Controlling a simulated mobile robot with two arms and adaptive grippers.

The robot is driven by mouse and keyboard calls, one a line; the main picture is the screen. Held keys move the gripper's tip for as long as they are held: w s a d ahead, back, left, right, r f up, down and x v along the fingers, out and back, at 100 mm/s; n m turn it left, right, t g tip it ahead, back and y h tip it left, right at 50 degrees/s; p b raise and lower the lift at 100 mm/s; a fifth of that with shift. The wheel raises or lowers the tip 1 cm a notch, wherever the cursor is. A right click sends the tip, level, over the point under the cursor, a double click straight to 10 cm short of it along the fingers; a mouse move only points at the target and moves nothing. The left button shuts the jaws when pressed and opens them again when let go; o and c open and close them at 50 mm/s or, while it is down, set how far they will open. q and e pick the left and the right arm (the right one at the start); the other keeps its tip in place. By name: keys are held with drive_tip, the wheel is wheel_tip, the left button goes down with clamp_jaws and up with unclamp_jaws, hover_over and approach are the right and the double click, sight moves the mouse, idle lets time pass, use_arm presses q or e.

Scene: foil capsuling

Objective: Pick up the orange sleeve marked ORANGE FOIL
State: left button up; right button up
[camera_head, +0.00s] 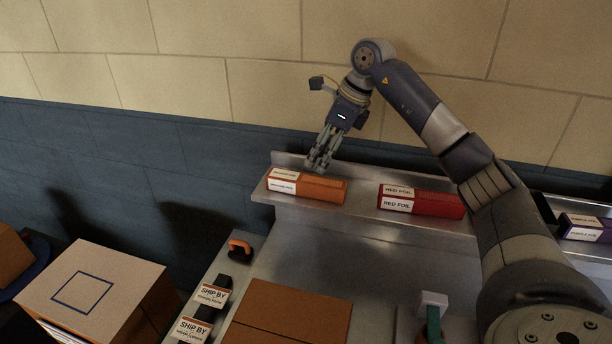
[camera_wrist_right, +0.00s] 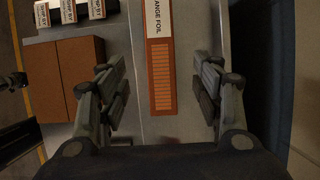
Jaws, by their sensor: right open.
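The orange sleeve (camera_head: 318,190) lies on the raised metal shelf (camera_head: 370,222) at the back of the bench, its white label facing forward at its left end. My right gripper (camera_head: 318,165) is just above and behind the sleeve in the head view, fingers pointing down. In the right wrist view the sleeve (camera_wrist_right: 162,70) runs lengthwise between the two open fingers of my right gripper (camera_wrist_right: 163,88), with gaps on both sides and the label reading "ANGE FOIL" at the top. My left gripper is not in view.
A red sleeve (camera_head: 440,202) marked RED FOIL lies to the right on the same shelf, and a purple one (camera_head: 582,227) lies farther right. A brown box (camera_head: 290,318) and SHIP BY cards (camera_head: 212,296) are on the bench below. A carton (camera_head: 95,290) stands at left.

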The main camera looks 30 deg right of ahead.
sight(307, 178)
drive_tip(key=x, duration=0.3)
drive_tip(key=shift+w+d+p, duration=0.1)
drive_tip(key=shift+p, duration=0.2)
drive_tip(key=shift+w+f, duration=0.15)
drive_tip(key=shift+f, duration=0.2)
drive_tip(key=p+x, duration=0.2)
drive_tip(key=x, duration=0.1)
drive_tip(key=shift+a+p, duration=0.3)
drive_tip(key=shift+p, duration=0.05)
drive_tip(key=shift+a+f, duration=0.1)
drive_tip(key=shift+f, duration=0.25)
drive_tip(key=shift+w+f, duration=0.25)
drive_tip(key=shift+f, duration=0.1)
drive_tip(key=c, duration=1.2)
